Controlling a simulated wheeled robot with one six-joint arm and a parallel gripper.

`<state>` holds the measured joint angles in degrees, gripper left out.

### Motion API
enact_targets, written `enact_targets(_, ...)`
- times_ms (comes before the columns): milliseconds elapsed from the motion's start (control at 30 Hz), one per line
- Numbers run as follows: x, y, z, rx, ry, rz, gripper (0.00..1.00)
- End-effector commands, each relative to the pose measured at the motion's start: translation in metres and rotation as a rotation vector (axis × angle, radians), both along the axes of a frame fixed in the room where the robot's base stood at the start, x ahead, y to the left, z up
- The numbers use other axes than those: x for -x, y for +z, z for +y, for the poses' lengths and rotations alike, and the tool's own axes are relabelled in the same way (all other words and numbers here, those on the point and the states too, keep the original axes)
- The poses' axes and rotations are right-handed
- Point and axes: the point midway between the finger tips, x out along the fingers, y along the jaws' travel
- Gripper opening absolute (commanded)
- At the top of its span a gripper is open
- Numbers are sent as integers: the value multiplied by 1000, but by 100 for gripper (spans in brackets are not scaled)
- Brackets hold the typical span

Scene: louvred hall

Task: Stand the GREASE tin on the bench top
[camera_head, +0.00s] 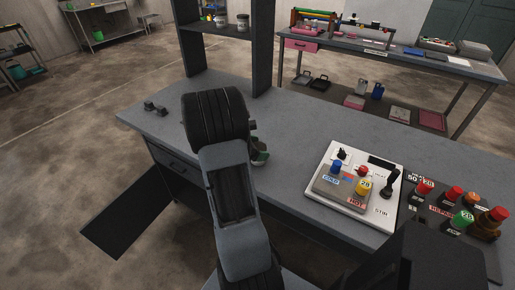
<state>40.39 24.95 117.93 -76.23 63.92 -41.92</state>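The bench top (300,118) is a long grey surface across the middle of the view. A small tin-like thing with green and pale parts (261,157) shows at the right edge of my arm, by the bench's front edge. My arm hides most of it, and I cannot read a label or tell whether it is held. Two small tins, one left (220,19) and one right (243,22), stand on the dark shelf above the bench; their labels are too small to read. I cannot tell which tin is GREASE. My gripper is hidden behind my arm.
A white control panel (334,205) with knobs and a lever, and a dark panel (415,215) with coloured buttons, take up the bench's right part. A small dark dumbbell-shaped thing (155,108) lies at the left end. Bare bench lies between arm and white panel.

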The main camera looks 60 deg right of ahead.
Motion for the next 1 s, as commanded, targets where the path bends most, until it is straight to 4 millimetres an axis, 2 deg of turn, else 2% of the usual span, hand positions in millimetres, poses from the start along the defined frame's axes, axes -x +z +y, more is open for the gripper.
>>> enact_targets(367, -3, 7, 3, 2, 2, -1, 89)
enact_targets(800, -43, 45, 61, 3, 4, -2, 89)
enact_targets(1000, -55, 56, 79, 1, 3, -1, 89)
